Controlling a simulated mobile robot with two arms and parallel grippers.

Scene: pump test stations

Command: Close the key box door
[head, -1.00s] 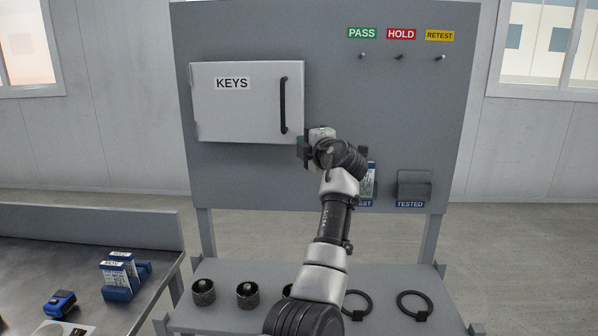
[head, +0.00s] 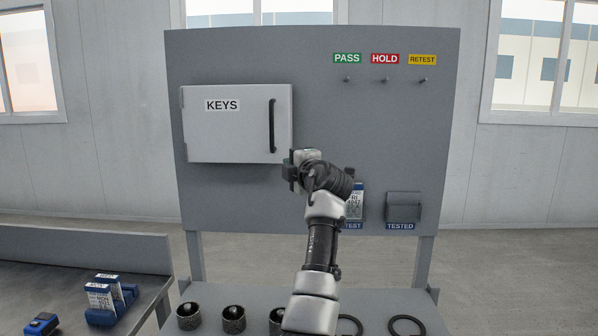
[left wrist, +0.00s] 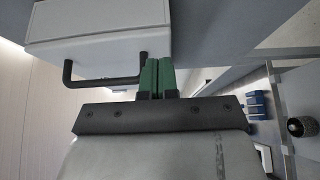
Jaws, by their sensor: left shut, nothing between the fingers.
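The pale grey key box (head: 183,120) hangs on the upper left of the grey board. Its door (head: 232,135) carries a KEYS label and a black upright handle (head: 271,126) near its right edge. The door looks shut or nearly so; I see no clear gap at its edge. My left gripper (head: 290,171) is by the door's lower right corner. In the left wrist view its green fingers (left wrist: 157,76) are together and empty, close beside the box and the handle (left wrist: 105,82). I cannot tell whether they touch the door. My right gripper is out of view.
Pegs under PASS, HOLD and RETEST labels are at the board's upper right. Below are a TEST holder (head: 354,203) with a card and an empty-looking TESTED holder (head: 403,206). Round parts and black rings (head: 405,325) lie on the lower shelf. A metal bench (head: 140,285) stands left.

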